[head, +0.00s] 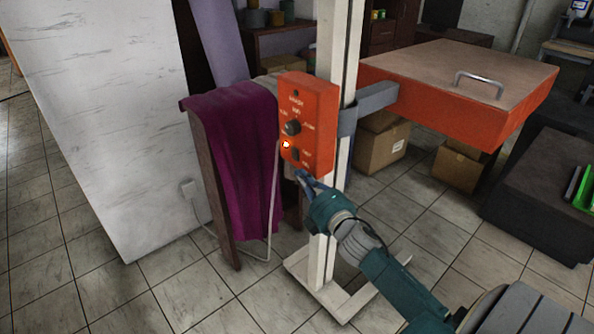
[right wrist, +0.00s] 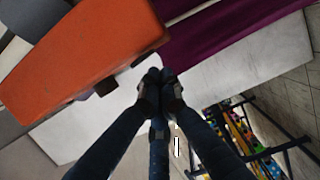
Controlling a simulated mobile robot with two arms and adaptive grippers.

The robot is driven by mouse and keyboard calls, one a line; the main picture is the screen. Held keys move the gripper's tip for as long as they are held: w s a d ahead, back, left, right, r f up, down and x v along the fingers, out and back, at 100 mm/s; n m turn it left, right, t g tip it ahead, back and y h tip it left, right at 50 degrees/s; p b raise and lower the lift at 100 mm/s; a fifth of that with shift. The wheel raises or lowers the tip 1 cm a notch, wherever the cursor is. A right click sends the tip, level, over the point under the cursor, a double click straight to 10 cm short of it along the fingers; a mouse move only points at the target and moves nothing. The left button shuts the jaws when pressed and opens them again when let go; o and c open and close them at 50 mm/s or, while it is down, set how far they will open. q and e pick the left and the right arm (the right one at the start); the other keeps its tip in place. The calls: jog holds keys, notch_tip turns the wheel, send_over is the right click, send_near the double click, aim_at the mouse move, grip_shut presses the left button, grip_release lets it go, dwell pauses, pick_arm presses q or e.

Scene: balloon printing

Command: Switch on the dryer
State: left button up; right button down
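The dryer is an orange flat panel (head: 525,92) with a metal handle, held on a white upright stand (head: 342,160). Its orange control box (head: 318,105) is fixed to the stand and carries a black round knob (head: 292,128) and a small dark switch (head: 296,154) below it. My right gripper (head: 300,176) is just below the box's lower front edge. In the right wrist view its fingertips (right wrist: 157,78) are together with nothing visible between them, close to the box (right wrist: 85,55). I cannot tell if they touch it. My left gripper is not in view.
A purple cloth (head: 235,150) hangs over a wooden rack left of the box. A white panel (head: 100,110) stands at left. Cardboard boxes (head: 380,150) sit behind the stand.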

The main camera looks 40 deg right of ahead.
jog(key=s, duration=0.2)
jog(key=shift+s+a, duration=0.2)
jog(key=shift+s, duration=0.15)
